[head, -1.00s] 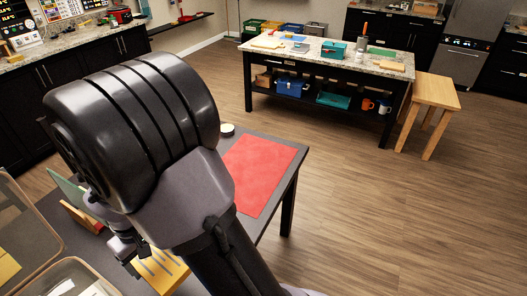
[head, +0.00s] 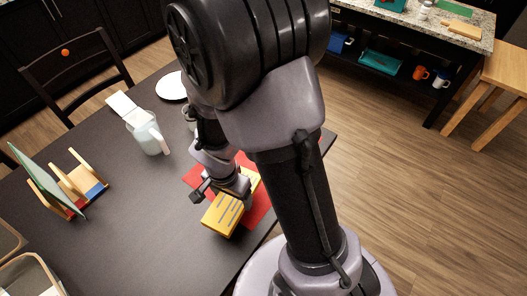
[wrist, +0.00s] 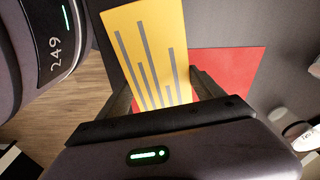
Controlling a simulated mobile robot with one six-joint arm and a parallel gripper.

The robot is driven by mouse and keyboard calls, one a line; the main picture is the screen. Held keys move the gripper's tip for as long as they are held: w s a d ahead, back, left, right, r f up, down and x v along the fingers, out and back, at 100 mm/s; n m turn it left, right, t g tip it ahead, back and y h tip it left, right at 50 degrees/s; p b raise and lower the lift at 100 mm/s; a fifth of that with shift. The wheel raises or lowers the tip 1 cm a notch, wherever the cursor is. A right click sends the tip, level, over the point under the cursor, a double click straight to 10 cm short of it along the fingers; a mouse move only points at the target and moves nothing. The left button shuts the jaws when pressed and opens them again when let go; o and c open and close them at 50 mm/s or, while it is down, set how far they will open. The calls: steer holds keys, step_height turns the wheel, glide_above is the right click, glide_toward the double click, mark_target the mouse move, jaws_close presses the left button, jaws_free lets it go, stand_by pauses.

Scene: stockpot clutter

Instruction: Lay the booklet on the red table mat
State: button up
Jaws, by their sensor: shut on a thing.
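The booklet is yellow with grey stripes (head: 224,216). My gripper (head: 233,188) is shut on it, and the wrist view shows the booklet (wrist: 145,50) between the two fingers (wrist: 165,95). The red table mat (head: 262,205) lies on the dark table, partly hidden by my arm and the booklet. In the wrist view the mat (wrist: 230,75) shows behind and to the right of the booklet. The booklet overlaps the mat's near left part in the head view and reaches past its edge. I cannot tell its height above the mat.
A wooden rack (head: 80,183) with a green board (head: 45,178) stands on the table (head: 130,225) at left. A pale pitcher (head: 148,136), a white card-like thing (head: 121,104) and a white plate (head: 172,86) are behind. Bins stand at the lower left. The table's middle is clear.

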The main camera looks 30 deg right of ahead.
steer(key=shift+s+d+f+m, duration=0.1)
steer(key=shift+s+f+m, duration=0.5)
steer(key=shift+m, duration=0.3)
steer(key=w+d, duration=0.3)
steer(key=d, duration=0.1)
steer(key=w+d+f, duration=0.1)
steer(key=w+d, duration=0.2)
steer(key=d, duration=0.1)
steer(key=w+d, duration=0.4)
steer(key=shift+w+d+f+b, duration=0.1)
steer(key=shift+d+f+b, duration=0.15)
steer(key=shift+f+b, duration=0.1)
step_height(320, 180, down, 3)
steer(key=shift+a+f+b, duration=0.1)
steer(key=shift+f+b, duration=0.05)
steer(key=shift+b, duration=0.75)
steer(key=shift+f, duration=0.2)
steer(key=o, duration=1.5)
steer(key=shift+r, duration=0.1)
